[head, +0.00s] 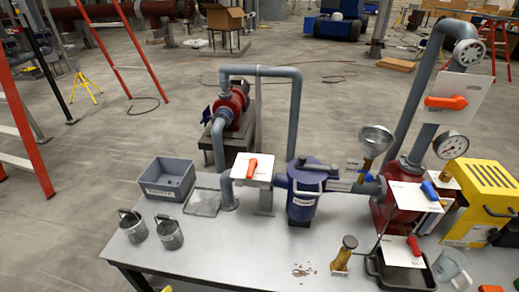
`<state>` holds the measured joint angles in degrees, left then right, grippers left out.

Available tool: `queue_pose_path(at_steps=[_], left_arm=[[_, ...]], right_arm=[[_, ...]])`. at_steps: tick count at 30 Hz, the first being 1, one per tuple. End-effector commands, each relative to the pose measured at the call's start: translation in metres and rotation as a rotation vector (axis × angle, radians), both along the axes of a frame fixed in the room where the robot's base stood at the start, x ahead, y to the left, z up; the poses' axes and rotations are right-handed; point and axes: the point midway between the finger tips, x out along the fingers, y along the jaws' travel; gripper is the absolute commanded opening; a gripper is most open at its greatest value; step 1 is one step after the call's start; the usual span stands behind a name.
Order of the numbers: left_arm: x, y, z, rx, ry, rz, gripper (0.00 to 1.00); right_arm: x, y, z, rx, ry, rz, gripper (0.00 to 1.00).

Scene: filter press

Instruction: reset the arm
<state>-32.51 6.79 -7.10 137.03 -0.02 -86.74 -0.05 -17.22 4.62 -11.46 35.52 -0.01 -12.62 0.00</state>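Neither of my grippers shows in the head view, and no arm of mine can be made out. The work table (250,262) holds a blue filter housing (302,205) with a closed lid and a handle on top. Grey pipe (296,115) links it to a red pump (230,105) behind. An orange valve handle (252,168) sits on a white plate left of the housing.
A grey bin (167,180) and two metal cans (131,225) (169,232) stand at the table's left. A yellow machine (485,195) stands right. The front left is clear.

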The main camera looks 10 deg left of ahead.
Motion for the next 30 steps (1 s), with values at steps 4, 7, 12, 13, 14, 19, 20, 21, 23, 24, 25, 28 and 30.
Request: queue_pose_path(at_steps=[4,7,12,13,14,19,20,21,23,24,25,28,30], left_arm=[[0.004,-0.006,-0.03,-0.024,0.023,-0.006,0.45],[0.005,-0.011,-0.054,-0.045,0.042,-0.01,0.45],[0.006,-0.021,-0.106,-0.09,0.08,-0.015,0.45],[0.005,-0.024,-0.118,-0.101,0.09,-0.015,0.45],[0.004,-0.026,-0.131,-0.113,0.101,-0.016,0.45],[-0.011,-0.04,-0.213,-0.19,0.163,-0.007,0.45],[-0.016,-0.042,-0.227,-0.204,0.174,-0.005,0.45],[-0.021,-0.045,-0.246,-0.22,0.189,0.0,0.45],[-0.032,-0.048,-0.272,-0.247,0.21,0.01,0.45],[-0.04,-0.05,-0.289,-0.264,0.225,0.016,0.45],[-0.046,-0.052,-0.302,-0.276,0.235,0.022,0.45],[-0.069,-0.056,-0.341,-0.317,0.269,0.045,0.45],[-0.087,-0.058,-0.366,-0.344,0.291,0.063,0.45]], right_arm=[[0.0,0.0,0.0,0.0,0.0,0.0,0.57],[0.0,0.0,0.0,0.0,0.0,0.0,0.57],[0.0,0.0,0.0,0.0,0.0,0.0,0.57],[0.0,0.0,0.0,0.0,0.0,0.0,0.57],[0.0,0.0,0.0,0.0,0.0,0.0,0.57],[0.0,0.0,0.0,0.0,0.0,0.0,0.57],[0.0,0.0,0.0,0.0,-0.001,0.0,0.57],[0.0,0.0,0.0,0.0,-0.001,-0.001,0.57],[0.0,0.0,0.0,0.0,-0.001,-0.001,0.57],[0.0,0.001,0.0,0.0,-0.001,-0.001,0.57],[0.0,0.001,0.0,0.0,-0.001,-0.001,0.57],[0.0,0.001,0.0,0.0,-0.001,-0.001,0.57],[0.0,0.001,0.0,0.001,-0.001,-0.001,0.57]])
